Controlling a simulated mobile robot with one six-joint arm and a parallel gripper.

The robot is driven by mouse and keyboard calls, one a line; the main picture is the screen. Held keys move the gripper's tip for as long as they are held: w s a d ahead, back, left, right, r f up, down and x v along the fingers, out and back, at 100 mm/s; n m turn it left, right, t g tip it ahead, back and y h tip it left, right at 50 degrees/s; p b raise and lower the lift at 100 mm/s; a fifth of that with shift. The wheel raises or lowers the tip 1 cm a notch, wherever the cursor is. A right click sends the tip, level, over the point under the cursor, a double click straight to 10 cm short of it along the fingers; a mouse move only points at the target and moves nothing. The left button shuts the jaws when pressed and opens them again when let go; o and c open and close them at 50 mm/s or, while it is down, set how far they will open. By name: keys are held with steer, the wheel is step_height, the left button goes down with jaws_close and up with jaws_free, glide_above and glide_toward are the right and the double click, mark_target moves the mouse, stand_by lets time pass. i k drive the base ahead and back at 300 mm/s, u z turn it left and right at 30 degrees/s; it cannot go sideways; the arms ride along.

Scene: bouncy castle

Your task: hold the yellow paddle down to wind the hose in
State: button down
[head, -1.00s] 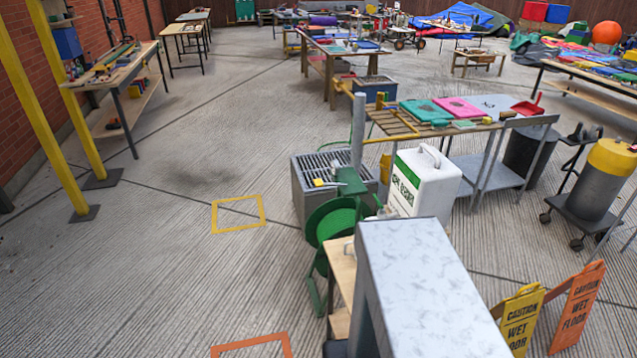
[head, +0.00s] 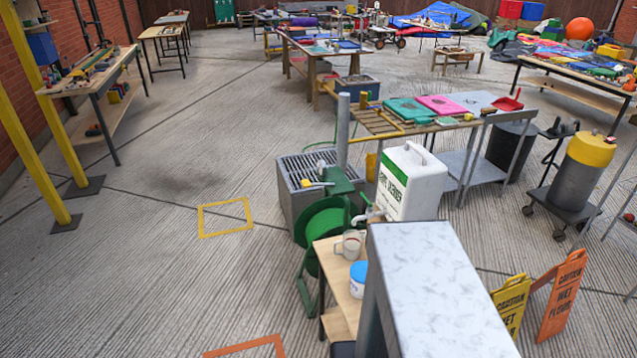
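A green hose reel (head: 322,226) stands on the floor near the middle of the head view, beside a grey grated basin (head: 290,180). A dark green box (head: 342,182) sits just above the reel. A small yellow piece (head: 311,183), which looks like the paddle, sticks out on the left of this box. It is small, and I cannot tell whether it is up or pressed down. A thin green hose line (head: 331,141) seems to show behind the basin. My gripper is not in view.
A wooden bench (head: 331,258) with a clear mug (head: 349,244) and a blue-white tub (head: 358,279) stands before the reel. A grey block with a pale top (head: 430,270) and a white cleaner jug (head: 410,180) are right of it. Floor around the yellow square (head: 225,217) is clear.

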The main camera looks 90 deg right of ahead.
mark_target(305, 183)
steer(key=z, duration=1.05)
steer(key=k, duration=0.6)
steer(key=z, duration=0.1)
steer(key=i, duration=0.6)
steer(key=z, duration=0.1)
